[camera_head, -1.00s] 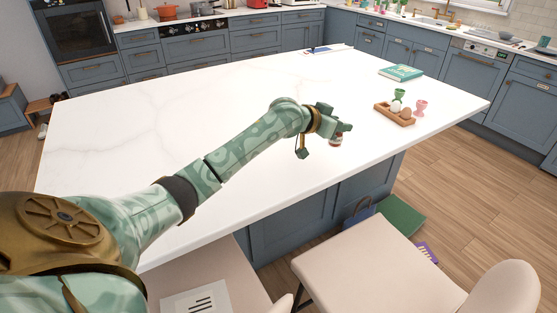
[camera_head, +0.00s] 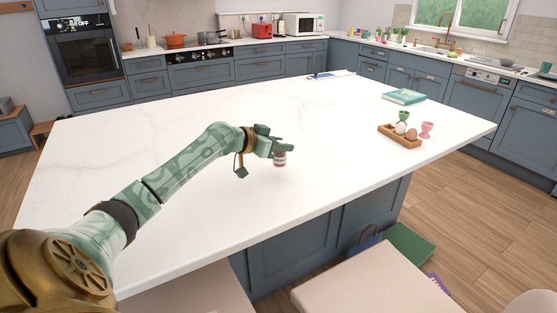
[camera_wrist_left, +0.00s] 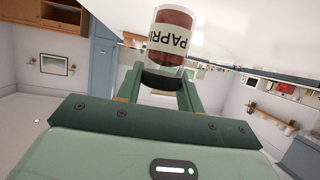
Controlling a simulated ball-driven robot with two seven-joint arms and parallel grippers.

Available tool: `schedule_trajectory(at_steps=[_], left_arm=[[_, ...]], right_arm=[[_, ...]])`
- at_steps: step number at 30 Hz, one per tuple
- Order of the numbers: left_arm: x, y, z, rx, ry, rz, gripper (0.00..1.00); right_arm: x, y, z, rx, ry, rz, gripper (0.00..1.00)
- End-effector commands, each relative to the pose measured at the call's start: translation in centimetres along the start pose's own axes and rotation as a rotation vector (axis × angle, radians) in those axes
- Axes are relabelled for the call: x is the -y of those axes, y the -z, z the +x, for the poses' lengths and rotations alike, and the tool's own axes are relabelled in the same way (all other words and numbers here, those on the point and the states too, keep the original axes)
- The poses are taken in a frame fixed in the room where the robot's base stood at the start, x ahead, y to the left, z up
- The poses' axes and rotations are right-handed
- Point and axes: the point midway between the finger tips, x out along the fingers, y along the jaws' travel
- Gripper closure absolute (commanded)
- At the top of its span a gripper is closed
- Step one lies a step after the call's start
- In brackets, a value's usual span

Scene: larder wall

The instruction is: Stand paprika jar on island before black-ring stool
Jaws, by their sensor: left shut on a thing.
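The paprika jar (camera_head: 280,159) is a small clear jar with red contents and a white label. In the left wrist view the jar (camera_wrist_left: 172,38) shows a black lid toward my gripper and the letters "PAPRI" upside down. My left gripper (camera_head: 277,146) is shut on the jar near its lid. The jar hangs upright at or just above the white island top (camera_head: 180,140); I cannot tell whether it touches. Two pale stools stand along the island's near side, one seat (camera_head: 370,285) at right and one (camera_head: 190,292) lower left. No black ring shows on either. My right gripper is not in view.
A wooden tray (camera_head: 386,138) with eggs, a green egg cup (camera_head: 404,117) and a pink one (camera_head: 427,130) stand at the island's right. A teal book (camera_head: 404,97) lies behind them. The island around the jar is clear.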

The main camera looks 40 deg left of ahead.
Motion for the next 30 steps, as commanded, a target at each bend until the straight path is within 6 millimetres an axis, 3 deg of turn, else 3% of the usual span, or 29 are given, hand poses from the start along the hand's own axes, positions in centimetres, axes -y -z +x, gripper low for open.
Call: schedule_trajectory(at_steps=[7, 15, 16, 18, 30], left_arm=[[0.4, -3.8, 1.0, 0.003, -0.001, -0.004, 0.87], [0.5, -3.8, 1.0, 0.002, 0.0, 0.0, 0.87], [0.5, -3.9, 1.0, 0.002, 0.0, 0.0, 0.6], [0.4, -3.9, 1.0, 0.002, 0.0, 0.0, 0.41], [0.5, -3.8, 0.1, 0.003, 0.001, 0.0, 0.41]], right_arm=[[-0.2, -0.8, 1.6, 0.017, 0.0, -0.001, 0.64], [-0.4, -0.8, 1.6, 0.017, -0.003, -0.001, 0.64], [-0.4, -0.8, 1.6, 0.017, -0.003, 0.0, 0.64], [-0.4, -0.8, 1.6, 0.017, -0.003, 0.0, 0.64], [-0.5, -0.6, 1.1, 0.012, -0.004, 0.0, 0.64]])
